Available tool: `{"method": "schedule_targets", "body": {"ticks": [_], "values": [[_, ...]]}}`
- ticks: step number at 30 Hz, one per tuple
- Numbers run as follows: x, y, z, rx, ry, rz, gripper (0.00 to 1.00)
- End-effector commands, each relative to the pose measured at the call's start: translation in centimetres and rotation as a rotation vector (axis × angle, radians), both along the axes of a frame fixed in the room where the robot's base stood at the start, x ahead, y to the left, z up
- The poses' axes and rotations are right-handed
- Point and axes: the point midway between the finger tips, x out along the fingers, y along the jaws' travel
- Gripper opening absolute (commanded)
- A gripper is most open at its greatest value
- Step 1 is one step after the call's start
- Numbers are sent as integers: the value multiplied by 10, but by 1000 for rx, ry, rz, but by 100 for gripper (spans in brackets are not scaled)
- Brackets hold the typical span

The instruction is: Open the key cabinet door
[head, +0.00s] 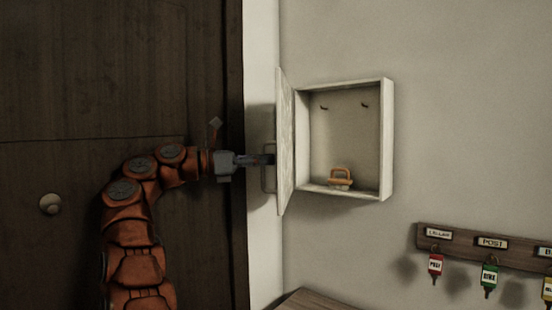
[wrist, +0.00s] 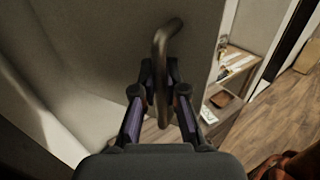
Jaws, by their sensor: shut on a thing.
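The key cabinet (head: 388,140) is a pale box on the wall in the head view. Its door (head: 285,150) stands swung out to the left, seen nearly edge-on, so the inside is exposed. My gripper (head: 268,160) is at the door's handle (head: 264,180) on the door's left face. In the wrist view my gripper (wrist: 160,90) has its fingers closed around the curved metal handle (wrist: 168,38). The door panel (wrist: 198,30) fills the area behind the handle there. Inside the cabinet are two dark hooks and an orange padlock-like object (head: 341,178) on the bottom.
A key rack (head: 460,244) with tagged keys hangs on the wall at lower right. A dark wooden door (head: 60,80) with a round knob (head: 50,204) is at left. A wooden top (head: 315,300) lies below the cabinet. The wrist view shows a shelf unit and wooden floor.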

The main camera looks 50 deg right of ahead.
Motion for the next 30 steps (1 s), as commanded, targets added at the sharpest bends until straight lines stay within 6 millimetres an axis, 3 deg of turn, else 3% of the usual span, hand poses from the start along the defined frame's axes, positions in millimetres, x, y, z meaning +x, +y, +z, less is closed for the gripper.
{"method": "schedule_targets", "body": {"ticks": [12, 13, 20, 30], "values": [[-2, -1, -6, 10, -3, -13, 0], [-2, -1, -7, 12, -3, -13, 13], [-2, -2, -5, 9, -2, -11, 36], [-2, -1, -4, 8, -1, -9, 36]]}}
